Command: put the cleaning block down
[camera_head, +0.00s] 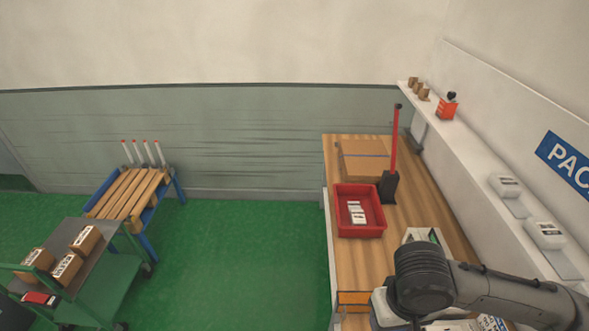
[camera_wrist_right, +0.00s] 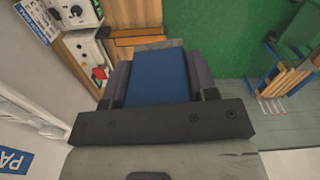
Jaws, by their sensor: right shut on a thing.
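The cleaning block (camera_wrist_right: 158,80) looks blue and fills the space between the fingers of my right gripper (camera_wrist_right: 160,72) in the right wrist view. The gripper is shut on it, with one dark finger along each side. A grey strip shows at the block's far end. The wooden bench (camera_wrist_right: 133,12) lies beyond and to the left of the block; I cannot tell whether they touch. In the head view my right arm covers the bench's near end and the block is not visible. My left gripper is in neither view.
On the bench (camera_head: 420,185) are a red bin (camera_head: 345,222) with white packets, a flat brown carton (camera_head: 362,160) and a red post (camera_head: 394,140). A wall shelf (camera_head: 470,145) runs along the right. A green cart (camera_head: 100,285) stands left; green floor between is clear.

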